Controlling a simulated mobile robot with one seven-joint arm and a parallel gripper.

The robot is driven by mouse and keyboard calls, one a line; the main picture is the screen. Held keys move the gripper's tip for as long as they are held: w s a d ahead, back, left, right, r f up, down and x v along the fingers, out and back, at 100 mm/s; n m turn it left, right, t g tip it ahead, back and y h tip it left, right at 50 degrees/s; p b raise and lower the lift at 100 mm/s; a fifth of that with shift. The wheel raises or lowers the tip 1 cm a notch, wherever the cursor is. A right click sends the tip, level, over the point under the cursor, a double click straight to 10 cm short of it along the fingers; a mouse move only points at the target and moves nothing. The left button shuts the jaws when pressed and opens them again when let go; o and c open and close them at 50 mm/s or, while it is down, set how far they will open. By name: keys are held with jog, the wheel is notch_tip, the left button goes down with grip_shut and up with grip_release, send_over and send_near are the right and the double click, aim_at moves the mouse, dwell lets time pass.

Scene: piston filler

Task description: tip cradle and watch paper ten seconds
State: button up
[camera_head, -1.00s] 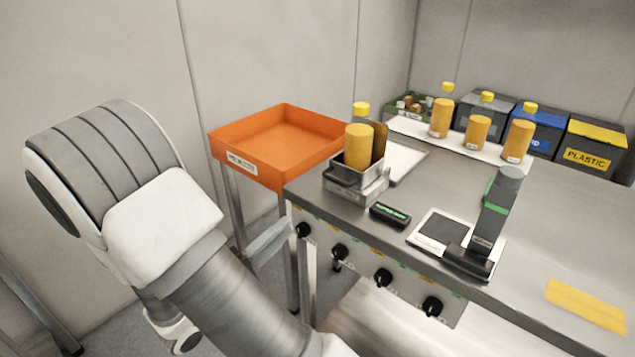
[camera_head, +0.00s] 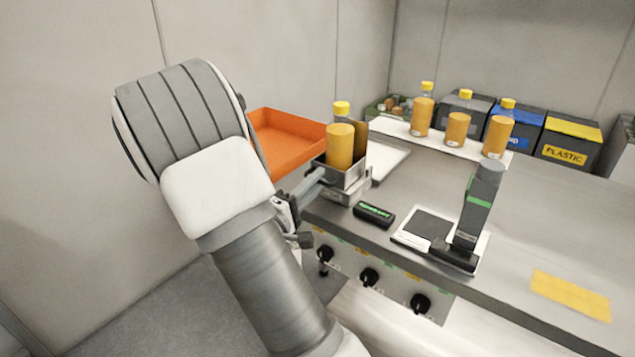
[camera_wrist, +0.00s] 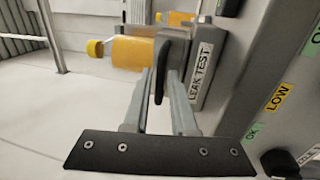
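The metal cradle (camera_head: 352,177) stands at the table's far left corner and holds an orange bottle (camera_head: 340,147) with a yellow cap, upright. In the wrist view the cradle's side carries a "LEAK TEST" label (camera_wrist: 200,72), and a black handle (camera_wrist: 160,72) sticks out from it. My gripper (camera_wrist: 160,85) is open, with one finger on each side of the handle; I cannot tell whether they touch it. In the head view my gripper (camera_head: 318,178) reaches the cradle's left side. A white sheet (camera_head: 386,160) lies behind the cradle, partly hidden.
An orange tray (camera_head: 285,135) stands behind my arm. A black box with a green display (camera_head: 374,214) and a dark upright device (camera_head: 474,215) are on the table. Several knobs line the front panel (camera_head: 370,277). Bottles stand on a white shelf (camera_head: 440,137); bins are behind.

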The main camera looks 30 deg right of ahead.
jog(key=shift+w+d+r, duration=0.1)
jog(key=shift+w+d, duration=0.05)
jog(key=shift+d, duration=0.2)
grip_shut()
dwell(1.2)
